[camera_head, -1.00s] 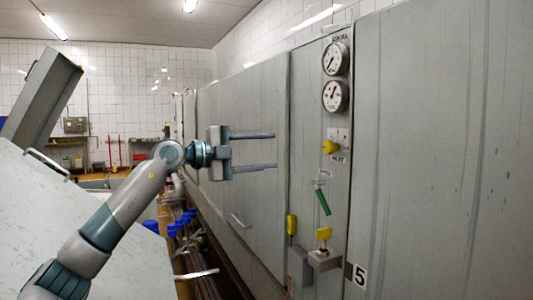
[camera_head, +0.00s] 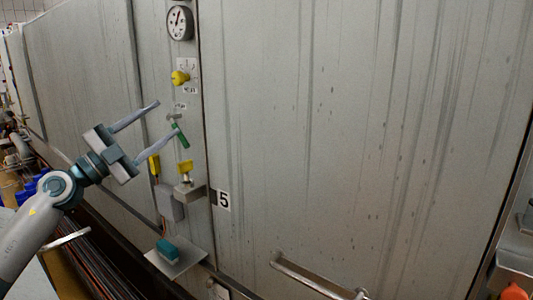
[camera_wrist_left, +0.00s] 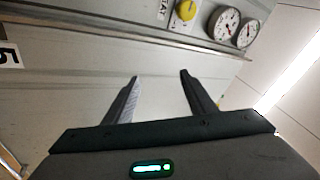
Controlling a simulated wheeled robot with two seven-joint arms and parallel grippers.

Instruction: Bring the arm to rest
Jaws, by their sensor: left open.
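My left gripper (camera_head: 167,117) comes in from the left in the head view, with its two fingers apart and nothing between them. It points up and to the right, in front of the grey metal wall with the control strip. The left wrist view also shows the open, empty fingers (camera_wrist_left: 159,75) against the grey panel. In the head view the fingertips overlap the strip near a green lever (camera_head: 180,136); I cannot tell the gap in depth. My right gripper is not in view.
The strip carries a dial gauge (camera_head: 179,22), a yellow knob (camera_head: 179,77) and a yellow valve handle (camera_head: 185,167). Below is a small shelf with a teal block (camera_head: 167,250). A metal bar handle (camera_head: 315,275) sticks out at lower right. An orange-red object (camera_head: 514,292) shows at the corner.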

